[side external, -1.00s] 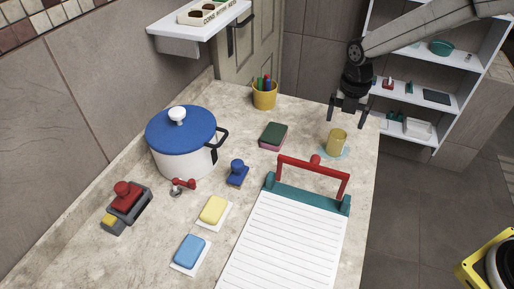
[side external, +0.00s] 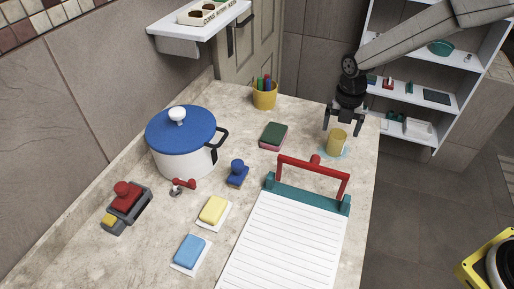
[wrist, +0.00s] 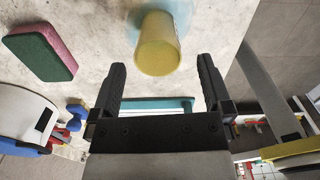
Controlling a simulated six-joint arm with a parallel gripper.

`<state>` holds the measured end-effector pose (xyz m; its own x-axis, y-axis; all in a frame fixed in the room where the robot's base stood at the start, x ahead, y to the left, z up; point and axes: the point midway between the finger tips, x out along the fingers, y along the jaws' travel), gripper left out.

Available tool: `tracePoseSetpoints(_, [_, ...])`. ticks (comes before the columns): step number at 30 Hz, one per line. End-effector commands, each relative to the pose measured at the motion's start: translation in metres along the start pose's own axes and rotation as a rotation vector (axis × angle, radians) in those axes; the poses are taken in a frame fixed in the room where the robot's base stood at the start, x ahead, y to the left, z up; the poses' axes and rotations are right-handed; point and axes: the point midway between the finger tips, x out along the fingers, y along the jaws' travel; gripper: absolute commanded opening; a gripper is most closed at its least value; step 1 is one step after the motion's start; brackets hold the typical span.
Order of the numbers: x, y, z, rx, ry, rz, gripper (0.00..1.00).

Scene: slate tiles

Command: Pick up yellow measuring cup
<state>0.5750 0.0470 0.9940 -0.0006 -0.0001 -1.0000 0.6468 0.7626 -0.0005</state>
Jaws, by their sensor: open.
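The yellow measuring cup (side external: 337,142) stands on a pale blue round mat (side external: 345,154) near the right edge of the counter. My gripper (side external: 341,132) is just behind and above the cup in the side view, fingers pointing down. In the wrist view the cup (wrist: 158,46) lies beyond the gap between the two black fingertips (wrist: 162,66), near the top of the picture. The gripper is open, with nothing between its fingers. Whether a finger touches the cup cannot be told.
A green and pink sponge (side external: 273,135) lies left of the cup. A teal board with a red handle (side external: 313,172) lies in front of it. A yellow pen cup (side external: 264,97) and a blue-lidded pot (side external: 184,150) stand further left. The counter drops off at right.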

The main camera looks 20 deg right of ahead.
Motion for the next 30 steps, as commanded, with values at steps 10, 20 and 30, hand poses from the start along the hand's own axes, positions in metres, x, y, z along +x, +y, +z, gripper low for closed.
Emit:
tracePoseSetpoints(10, [0.037,0.003,-0.002,0.0,0.0,0.0,1.0])
tracePoseSetpoints(20, [0.048,0.003,-0.001,0.001,-0.003,0.002,1.0])
tracePoseSetpoints(30, [0.047,0.003,-0.001,0.001,-0.003,0.002,1.0])
